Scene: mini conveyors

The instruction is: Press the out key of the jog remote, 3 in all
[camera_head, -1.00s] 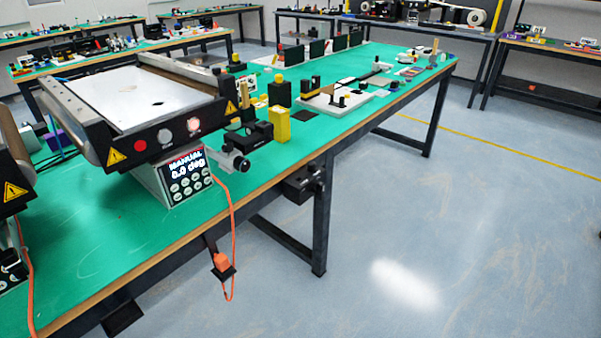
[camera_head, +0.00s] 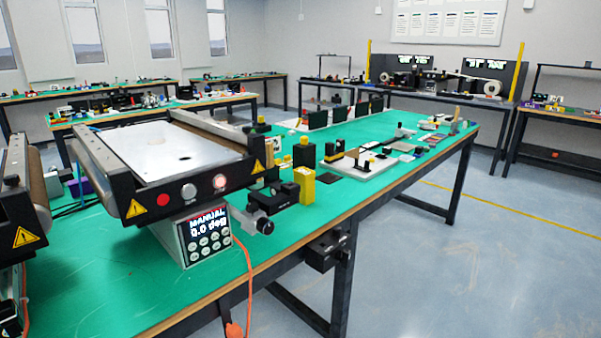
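An orange piece (camera_head: 234,330), possibly the jog remote, shows at the bottom edge of the picture, at the front edge of the green table (camera_head: 110,285). It is mostly cut off, so I see no out key. An orange cable (camera_head: 249,285) runs down to it from beside the control box (camera_head: 208,236). The box has several round keys and a display reading MANUAL and 0.0 deg. It sits under the front of a mini conveyor (camera_head: 170,150). Neither of my grippers is in view.
A second conveyor (camera_head: 25,225) is cut off at the left. A black clamp-like fixture (camera_head: 262,212) and a yellow block (camera_head: 304,185) stand right of the control box. A dark bracket (camera_head: 328,250) hangs under the table edge. The floor (camera_head: 470,270) to the right is clear.

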